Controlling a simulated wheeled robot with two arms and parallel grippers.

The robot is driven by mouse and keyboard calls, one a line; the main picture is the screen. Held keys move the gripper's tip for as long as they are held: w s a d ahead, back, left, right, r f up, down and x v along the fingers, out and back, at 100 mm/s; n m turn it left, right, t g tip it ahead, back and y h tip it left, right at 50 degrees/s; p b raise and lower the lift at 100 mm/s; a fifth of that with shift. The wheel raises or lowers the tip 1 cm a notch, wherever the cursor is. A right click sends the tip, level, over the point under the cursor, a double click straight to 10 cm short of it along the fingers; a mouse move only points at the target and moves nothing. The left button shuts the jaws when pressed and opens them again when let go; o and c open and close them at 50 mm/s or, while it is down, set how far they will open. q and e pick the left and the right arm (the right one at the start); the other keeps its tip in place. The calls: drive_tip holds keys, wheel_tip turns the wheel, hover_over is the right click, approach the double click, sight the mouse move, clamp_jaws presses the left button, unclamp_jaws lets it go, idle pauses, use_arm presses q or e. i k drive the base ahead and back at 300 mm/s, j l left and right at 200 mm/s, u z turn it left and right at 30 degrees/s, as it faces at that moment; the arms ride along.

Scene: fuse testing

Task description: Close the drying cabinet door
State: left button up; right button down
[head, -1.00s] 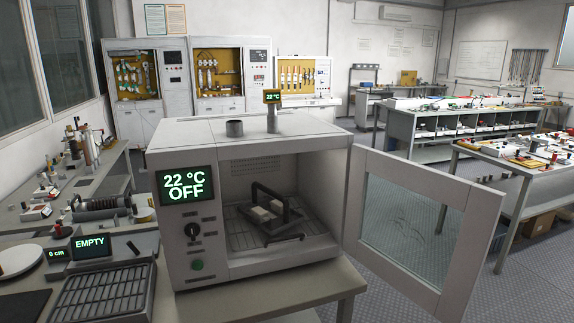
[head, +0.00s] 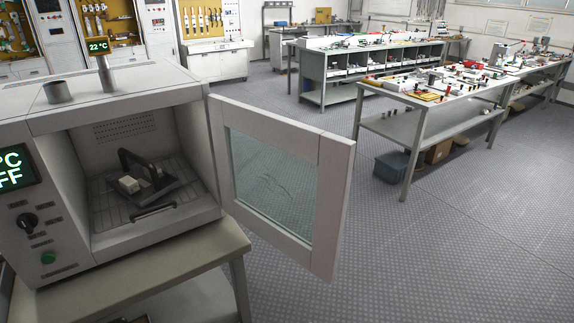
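The drying cabinet (head: 110,88) stands at the left on a bench, partly cut off by the picture's left edge. Its door (head: 334,190), a pale frame around a glass pane (head: 268,185), is hinged on the cabinet's right side and stands wide open, swung out to the right. Inside the cabinet, a dark carrier with a handle (head: 160,180) and small pale blocks (head: 129,184) sits on a wire rack. The display at the left edge is partly cut off. Neither of my grippers is in view.
The cabinet's bench (head: 215,250) ends just below the door. Open patterned floor (head: 440,250) lies to the right of the door. A long table with parts (head: 405,100) and a blue bin (head: 390,165) stand farther back at the right.

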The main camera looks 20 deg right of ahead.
sight(334, 154)
drive_tip(key=i+l+u, duration=0.1)
drive_tip(key=l+u, duration=0.3)
drive_tip(key=l, duration=0.4)
drive_tip(key=l+u, duration=0.4)
drive_tip(key=l, duration=0.35)
drive_tip(key=k+l+u, duration=0.15)
drive_tip(key=l+u, duration=0.25)
drive_tip(key=l, duration=0.4)
drive_tip(key=l+u, duration=0.1)
drive_tip(key=l, duration=0.3)
drive_tip(key=i+l+u, duration=0.1)
drive_tip(key=l, duration=0.35)
drive_tip(key=k+l, duration=0.15)
drive_tip(key=l, duration=0.3)
drive_tip(key=k+l+u, duration=0.15)
drive_tip(key=l, duration=0.25)
drive_tip(key=k+l, duration=0.15)
drive_tip(key=l, duration=0.3)
drive_tip(key=k+l+u, duration=0.1)
drive_tip(key=l, duration=0.3)
drive_tip(key=k+l+u, duration=0.1)
drive_tip(key=k+l, duration=0.15)
drive_tip(key=l, duration=0.15)
